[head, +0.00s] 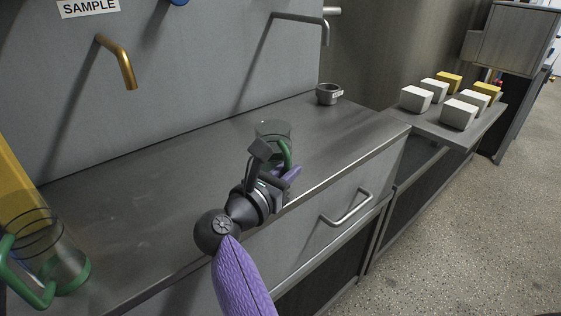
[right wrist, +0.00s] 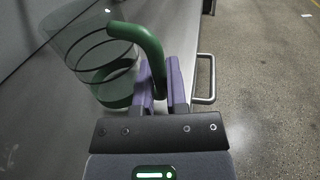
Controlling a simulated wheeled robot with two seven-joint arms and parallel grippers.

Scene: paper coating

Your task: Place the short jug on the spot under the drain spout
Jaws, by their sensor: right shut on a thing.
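The short jug (head: 273,131), clear with a green handle, is at the middle of the head view over the grey counter (head: 150,190). My right gripper (head: 272,178) is shut on its green handle, and the purple fingers hide the lower part of the jug. In the right wrist view the jug (right wrist: 95,55) stands left of the fingers, with the handle between them (right wrist: 161,88). I cannot tell whether its base touches the counter. A grey spout (head: 300,18) comes from the wall at the upper right, and a brass spout (head: 116,62) is at the left near a SAMPLE sign.
A larger clear jug (head: 55,255) with a green handle and base stands at the lower left. A small grey cup (head: 328,94) sits at the counter's far right end. White and yellow blocks (head: 450,95) lie on a side shelf. The counter's middle is clear.

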